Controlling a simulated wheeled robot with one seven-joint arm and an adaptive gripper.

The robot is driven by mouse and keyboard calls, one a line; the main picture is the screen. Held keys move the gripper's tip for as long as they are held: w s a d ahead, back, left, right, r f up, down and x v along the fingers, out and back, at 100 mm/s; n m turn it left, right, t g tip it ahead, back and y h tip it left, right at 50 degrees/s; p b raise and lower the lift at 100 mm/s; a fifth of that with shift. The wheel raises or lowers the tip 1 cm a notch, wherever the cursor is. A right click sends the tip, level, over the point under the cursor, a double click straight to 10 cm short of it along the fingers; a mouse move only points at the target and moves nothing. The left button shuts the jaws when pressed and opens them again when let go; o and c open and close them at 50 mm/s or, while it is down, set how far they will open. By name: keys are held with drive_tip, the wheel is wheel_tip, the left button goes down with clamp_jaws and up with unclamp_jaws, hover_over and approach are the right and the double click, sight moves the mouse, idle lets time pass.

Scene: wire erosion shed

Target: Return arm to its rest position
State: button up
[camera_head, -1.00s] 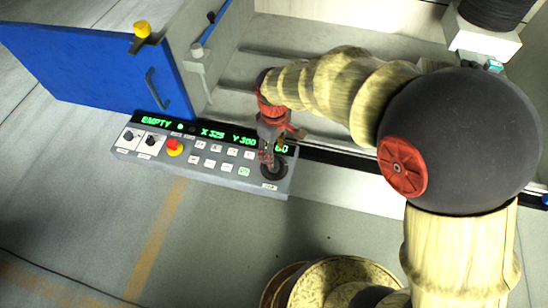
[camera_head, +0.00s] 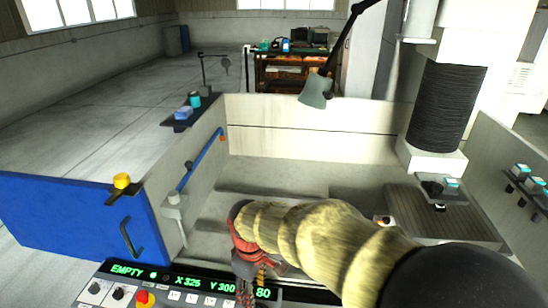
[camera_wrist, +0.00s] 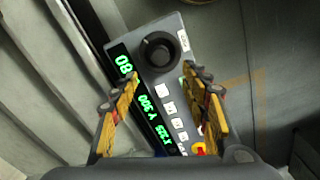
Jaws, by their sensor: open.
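My gripper (camera_wrist: 160,90) shows in the wrist view with its two yellow-padded fingers spread apart and nothing between them. Beyond the fingers lies the control panel (camera_wrist: 145,75), with a black round knob (camera_wrist: 158,52) and green digits. In the head view my gripper (camera_head: 250,272) hangs at the bottom middle, over the right part of the control panel (camera_head: 205,284), beside the "80" on the display. My arm reaches in from the lower right. The fingertips are partly hidden in the head view, and I cannot tell their exact height above the panel.
The machine's open tank (camera_head: 310,145) lies behind my arm. A blue door (camera_head: 75,218) stands open at left. A lamp (camera_head: 316,92) on a black arm hangs over the back wall. A red stop button (camera_head: 142,298) is on the panel. Floor at far left is clear.

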drive_tip(key=s+d+r+m+t, duration=0.2)
drive_tip(key=s+d+r+m, duration=0.2)
drive_tip(key=d, duration=0.5)
drive_tip(key=s+d+r+m+t, duration=0.1)
drive_tip(key=s+d+r+m, duration=0.3)
drive_tip(key=d+r, duration=0.3)
drive_tip(key=s+d+r+m+t, duration=0.2)
drive_tip(key=s+d+r+m, duration=0.3)
drive_tip(key=d, duration=0.6)
drive_tip(key=shift+s+r+t, duration=0.25)
drive_tip(key=shift+s+t, duration=0.05)
drive_tip(key=shift+s, duration=0.25)
